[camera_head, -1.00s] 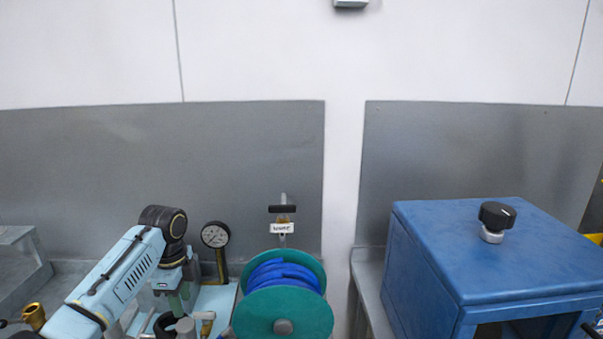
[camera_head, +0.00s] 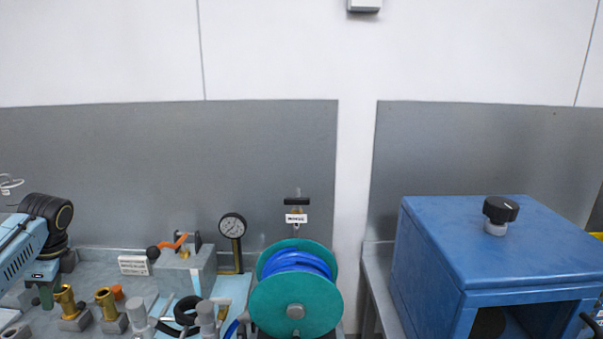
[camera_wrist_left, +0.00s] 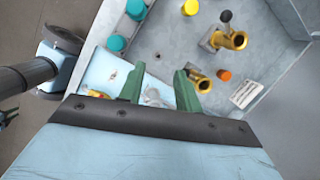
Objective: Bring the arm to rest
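My left arm (camera_head: 22,248) comes in from the left edge of the head view. Its gripper (camera_head: 45,295) hangs over the left part of the bench (camera_head: 85,258), pointing down near brass fittings (camera_head: 65,300). In the left wrist view the two green fingers of my left gripper (camera_wrist_left: 159,88) stand apart with nothing held between them. A brass fitting (camera_wrist_left: 201,83) lies beyond the right finger; I cannot tell its exact distance. My right gripper is in neither view.
A green reel with blue hose (camera_head: 296,290) stands mid-bench, beside a pressure gauge (camera_head: 232,227). An orange-handled valve (camera_head: 181,242) sits left of it. A blue cabinet (camera_head: 500,245) with a black knob stands at the right. The air above the bench middle is clear.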

